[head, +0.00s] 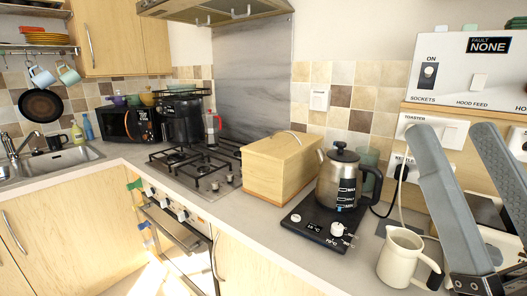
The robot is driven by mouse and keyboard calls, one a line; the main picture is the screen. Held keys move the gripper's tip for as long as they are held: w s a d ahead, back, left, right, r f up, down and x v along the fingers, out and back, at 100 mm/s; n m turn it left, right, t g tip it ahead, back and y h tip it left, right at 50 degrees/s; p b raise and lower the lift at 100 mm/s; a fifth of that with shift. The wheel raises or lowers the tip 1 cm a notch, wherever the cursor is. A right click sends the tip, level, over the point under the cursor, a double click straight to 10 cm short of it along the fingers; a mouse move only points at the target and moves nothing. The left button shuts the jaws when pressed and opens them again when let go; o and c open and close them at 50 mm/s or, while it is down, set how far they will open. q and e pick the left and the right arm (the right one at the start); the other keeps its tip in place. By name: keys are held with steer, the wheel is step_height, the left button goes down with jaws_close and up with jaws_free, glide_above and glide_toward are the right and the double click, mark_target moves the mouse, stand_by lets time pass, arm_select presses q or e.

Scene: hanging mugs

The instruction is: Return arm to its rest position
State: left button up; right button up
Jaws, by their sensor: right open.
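My right gripper (453,132) is at the right edge of the head view, its two grey fingers spread apart with nothing between them. A cream mug (398,257) stands upright on the counter, just left of the gripper's base in the picture. Its handle side is close to my gripper, and I cannot tell whether they touch. A light blue mug (41,76) and a second mug (68,74) hang from the rail at the far left. My left gripper is not in view.
A glass kettle (338,182) stands on a black scale-like base (318,222) left of the cream mug. A wooden box (282,168) and a gas hob (195,166) lie beyond. A control panel (466,68) and sockets with cables are behind my gripper. The front counter strip is clear.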

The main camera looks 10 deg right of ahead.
arm_select(q)
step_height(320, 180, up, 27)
steer(key=p, duration=2.4)
arm_select(e)
step_height(320, 180, up, 27)
steer(key=shift+y, duration=0.3)
steer(key=shift+s, duration=0.1)
